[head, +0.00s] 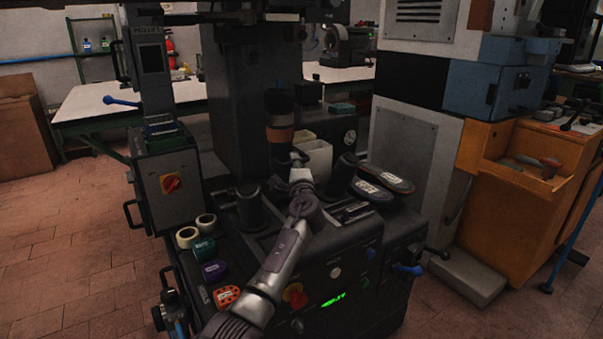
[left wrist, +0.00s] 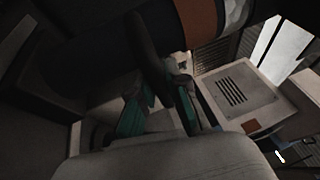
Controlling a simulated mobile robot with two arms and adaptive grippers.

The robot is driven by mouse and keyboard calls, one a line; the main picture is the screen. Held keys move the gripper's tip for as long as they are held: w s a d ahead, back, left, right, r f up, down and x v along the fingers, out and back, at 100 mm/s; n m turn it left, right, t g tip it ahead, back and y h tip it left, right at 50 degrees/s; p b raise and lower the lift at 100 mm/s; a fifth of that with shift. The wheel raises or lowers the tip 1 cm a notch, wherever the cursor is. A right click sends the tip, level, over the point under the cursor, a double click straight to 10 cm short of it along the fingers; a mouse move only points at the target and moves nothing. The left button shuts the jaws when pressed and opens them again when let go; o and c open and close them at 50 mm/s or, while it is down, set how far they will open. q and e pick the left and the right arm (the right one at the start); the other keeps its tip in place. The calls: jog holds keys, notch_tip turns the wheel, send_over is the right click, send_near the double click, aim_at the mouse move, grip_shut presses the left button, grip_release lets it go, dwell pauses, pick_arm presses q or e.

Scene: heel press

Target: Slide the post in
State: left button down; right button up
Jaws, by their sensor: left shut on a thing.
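A dark upright post (head: 280,106) with an orange-brown band stands in front of the press column in the head view. In the left wrist view the dark post (left wrist: 95,45) crosses the top, with its orange band toward the right. My left gripper (head: 284,158) is at the post's lower part, shut on it. The fingers (left wrist: 160,100) with teal parts reach up to it in the left wrist view. The post's lower end is hidden behind my gripper and wrist, so I cannot tell whether it sits in anything. My right gripper is not in view.
The dark press (head: 230,110) carries two short dark cylinders, left (head: 250,207) and right (head: 343,174). Two shoes or soles (head: 383,184) lie at the right. A white bin (head: 318,160) stands behind my gripper.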

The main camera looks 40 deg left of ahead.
pick_arm(q)
jog(key=shift+a+r, duration=0.15)
jog(key=shift+r, duration=0.05)
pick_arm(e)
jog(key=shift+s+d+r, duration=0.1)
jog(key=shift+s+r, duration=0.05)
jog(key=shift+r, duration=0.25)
pick_arm(q)
jog(key=c, duration=1.6)
grip_release()
jog(key=o, duration=0.5)
jog(key=shift+w+a+f, duration=0.1)
jog(key=shift+a+f, duration=0.05)
jog(key=shift+f, duration=0.05)
jog(key=shift+c, duration=0.2)
jog(key=v, duration=1.2)
